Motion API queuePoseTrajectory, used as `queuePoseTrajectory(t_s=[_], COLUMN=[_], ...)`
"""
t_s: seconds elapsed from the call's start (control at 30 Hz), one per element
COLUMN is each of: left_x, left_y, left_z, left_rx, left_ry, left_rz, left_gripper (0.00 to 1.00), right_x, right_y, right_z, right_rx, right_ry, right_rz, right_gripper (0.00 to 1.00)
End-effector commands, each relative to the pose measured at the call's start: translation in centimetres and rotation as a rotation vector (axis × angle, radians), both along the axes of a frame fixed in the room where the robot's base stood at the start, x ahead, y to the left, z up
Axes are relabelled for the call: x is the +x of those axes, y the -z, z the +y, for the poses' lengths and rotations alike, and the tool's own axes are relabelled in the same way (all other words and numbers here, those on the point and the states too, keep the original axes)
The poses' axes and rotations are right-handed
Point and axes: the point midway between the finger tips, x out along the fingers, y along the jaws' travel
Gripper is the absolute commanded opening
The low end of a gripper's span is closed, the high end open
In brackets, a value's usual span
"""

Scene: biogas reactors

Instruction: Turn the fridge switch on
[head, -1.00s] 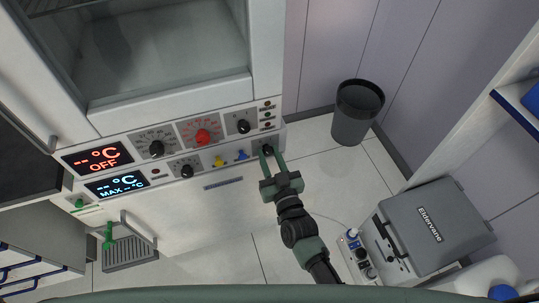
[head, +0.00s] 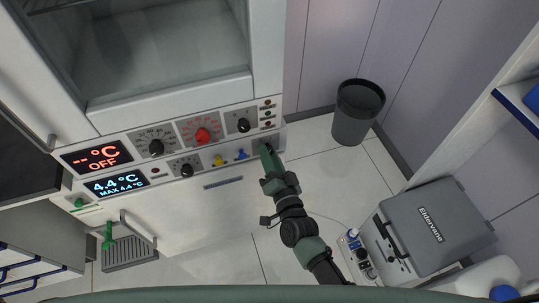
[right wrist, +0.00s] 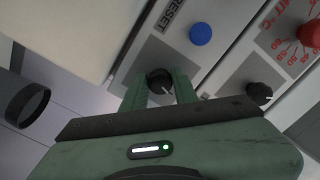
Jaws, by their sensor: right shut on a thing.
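The fridge switch is a round black knob (right wrist: 160,80) with a white mark, on a grey plate at the panel's lower right corner. In the right wrist view it sits between the two green fingers of my right gripper (right wrist: 160,93). In the head view my right gripper (head: 266,150) covers the knob and is turned edge-on. It is shut on the knob. The lower display (head: 116,184) reads 4.4 °C, MAX 4.4 °C in light blue. The upper display (head: 97,156) reads "-- °C OFF" in red. My left gripper is not in view.
A blue button (right wrist: 201,34) marked RESET sits beside the knob; a yellow button (head: 218,160) is farther left. A red dial (head: 202,136) and black dials are above. A black bin (head: 358,110) and a grey case (head: 436,228) stand to the right.

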Motion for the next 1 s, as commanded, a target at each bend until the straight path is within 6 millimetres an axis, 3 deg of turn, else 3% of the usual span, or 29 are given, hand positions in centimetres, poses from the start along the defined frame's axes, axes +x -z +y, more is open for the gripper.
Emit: queuePoseTrajectory(t_s=[0.4, 0.97, 1.0], left_x=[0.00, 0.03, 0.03], left_y=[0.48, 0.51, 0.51], left_z=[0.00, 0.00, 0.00], left_rx=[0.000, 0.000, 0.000], left_ry=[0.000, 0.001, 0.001], left_rz=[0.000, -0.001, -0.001], left_gripper=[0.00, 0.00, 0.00], right_x=[-0.05, -0.06, -0.06], right_y=[0.08, 0.06, 0.06], right_z=[0.02, 0.02, 0.02], right_rx=[0.192, 0.226, 0.226], right_ry=[-0.001, -0.001, -0.001], right_rz=[0.065, 0.075, 0.075], right_gripper=[0.00, 0.00, 0.31])
